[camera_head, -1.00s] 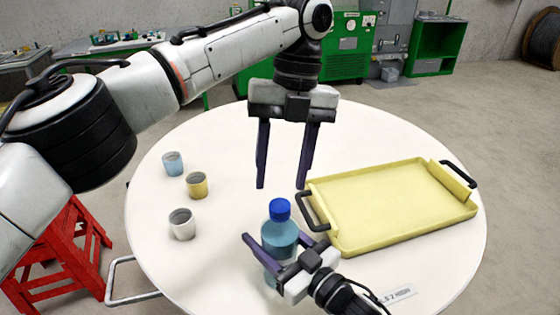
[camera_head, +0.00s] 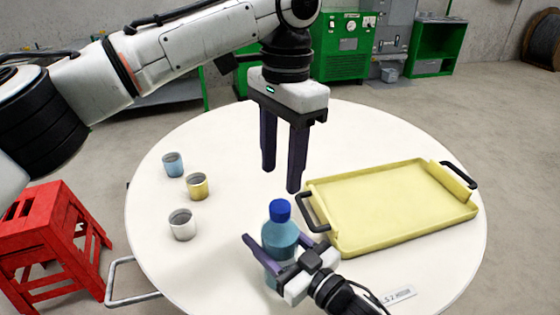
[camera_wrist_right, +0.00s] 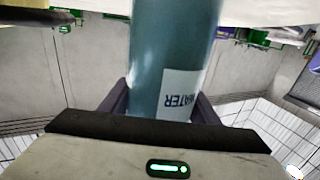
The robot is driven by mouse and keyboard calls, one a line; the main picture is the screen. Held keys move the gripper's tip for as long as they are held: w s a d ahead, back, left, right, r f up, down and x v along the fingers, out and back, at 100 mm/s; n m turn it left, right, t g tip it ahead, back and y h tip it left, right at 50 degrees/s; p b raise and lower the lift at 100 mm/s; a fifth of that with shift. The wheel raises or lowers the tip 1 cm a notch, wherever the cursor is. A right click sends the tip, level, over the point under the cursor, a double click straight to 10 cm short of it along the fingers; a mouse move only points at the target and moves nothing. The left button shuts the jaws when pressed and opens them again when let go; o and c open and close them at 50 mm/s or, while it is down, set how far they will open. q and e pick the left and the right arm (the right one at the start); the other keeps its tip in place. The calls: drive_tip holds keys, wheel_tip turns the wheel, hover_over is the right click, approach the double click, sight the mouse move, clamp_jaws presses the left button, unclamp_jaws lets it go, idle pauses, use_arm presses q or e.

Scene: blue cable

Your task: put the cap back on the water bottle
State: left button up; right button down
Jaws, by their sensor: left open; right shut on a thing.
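The water bottle (camera_head: 279,240) stands upright near the front of the round table, with a blue cap (camera_head: 280,210) on its top. My right gripper (camera_head: 285,258) is shut around the bottle's body. In the right wrist view the teal bottle (camera_wrist_right: 172,60) with its "WATER" label is between the fingers. My left gripper (camera_head: 281,178) is open and empty. It points down above the table, a little higher in the picture than the cap and apart from it. How tightly the cap sits cannot be told.
A yellow tray (camera_head: 325,240) with black handles lies right of the bottle. A red stool (camera_head: 45,230) stands beyond the table's left edge.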

sight(280, 205)
use_arm(q)
drive_tip(key=n, duration=0.6)
drive_tip(key=shift+s+a+r, duration=0.1)
drive_tip(key=shift+s+r, duration=0.1)
drive_tip(key=n, duration=0.4)
drive_tip(key=shift+s+r+t+h, duration=0.15)
drive_tip(key=shift+t+h, duration=0.15)
drive_tip(key=shift+f, duration=4)
drive_tip(key=shift+c, duration=0.4)
